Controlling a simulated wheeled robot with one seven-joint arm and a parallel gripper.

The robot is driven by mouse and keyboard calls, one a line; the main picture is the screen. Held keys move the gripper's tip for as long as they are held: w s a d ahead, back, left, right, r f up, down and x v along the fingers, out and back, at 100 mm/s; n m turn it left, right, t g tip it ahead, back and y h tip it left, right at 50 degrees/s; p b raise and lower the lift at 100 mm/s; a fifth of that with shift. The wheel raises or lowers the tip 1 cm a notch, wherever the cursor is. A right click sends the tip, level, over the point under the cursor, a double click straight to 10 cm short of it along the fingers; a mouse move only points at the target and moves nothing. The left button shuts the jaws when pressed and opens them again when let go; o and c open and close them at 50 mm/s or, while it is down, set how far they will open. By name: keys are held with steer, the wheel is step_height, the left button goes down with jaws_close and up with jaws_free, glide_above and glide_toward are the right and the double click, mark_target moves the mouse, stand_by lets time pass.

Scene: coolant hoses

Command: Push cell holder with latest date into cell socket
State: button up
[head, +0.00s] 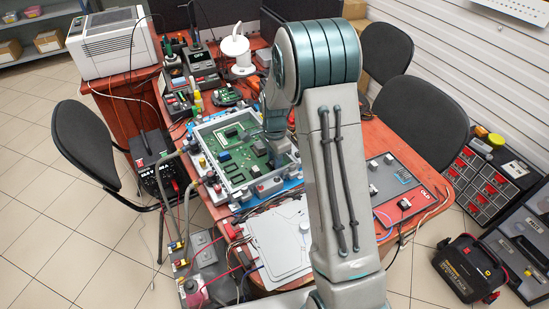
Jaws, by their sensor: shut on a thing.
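A green circuit board (237,150) lies in a light frame (203,137) on the workbench. My gripper (277,150) is low over the right part of this board and points down. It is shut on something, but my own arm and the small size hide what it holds. I cannot make out any date, and I cannot tell which parts are the cell holders or the cell socket.
My arm covers the bench's middle. A white sheet-like panel (276,238) lies at the near edge. Cables and hoses (186,215) run down the left side. Black chairs stand left (84,140) and right (424,115). A white machine (110,45) stands back left.

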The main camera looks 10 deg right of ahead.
steer(key=shift+s+f, duration=0.1)
steer(key=shift+f, duration=0.05)
steer(key=o, duration=1)
steer(key=shift+o, duration=0.2)
steer(key=shift+f, duration=0.1)
steer(key=shift+s, duration=0.1)
steer(key=shift+c, duration=0.4)
steer(key=shift+o, duration=0.5)
steer(key=shift+d+r, duration=0.1)
steer(key=shift+r, duration=0.2)
steer(key=shift+r+p, duration=0.7)
steer(key=shift+w+r+p, duration=0.2)
steer(key=shift+r+p, duration=1.45)
steer(key=shift+r, duration=1.05)
